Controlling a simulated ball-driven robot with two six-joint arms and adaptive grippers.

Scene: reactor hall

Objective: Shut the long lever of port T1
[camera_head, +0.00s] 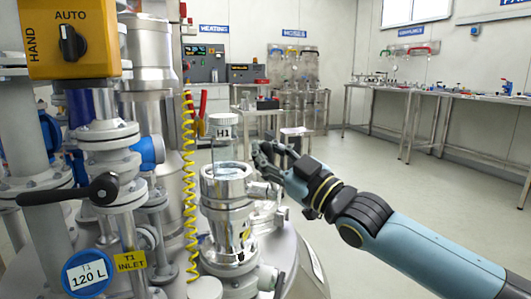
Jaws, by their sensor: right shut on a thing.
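A steel port (228,190) with a clear glass cylinder (223,146) on top stands upright near the middle. My right gripper (262,157) is shut beside the cylinder, just right of the port's upper rim. It seems to be shut on the port's long lever, but the gripped part is mostly hidden by the fingers. To the left, a black lever handle (70,190) points left on a pipe valve. A yellow "T1 INLET" label (130,261) and a round "T1 120 L" sign (88,273) are below it. My left gripper is not in view.
A yellow HAND/AUTO switch box (70,40) and upright pipes (148,60) crowd the left. A coiled yellow hose (188,170) hangs left of the port. Benches with equipment (440,92) line the far walls. The floor (400,200) behind my right arm is clear.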

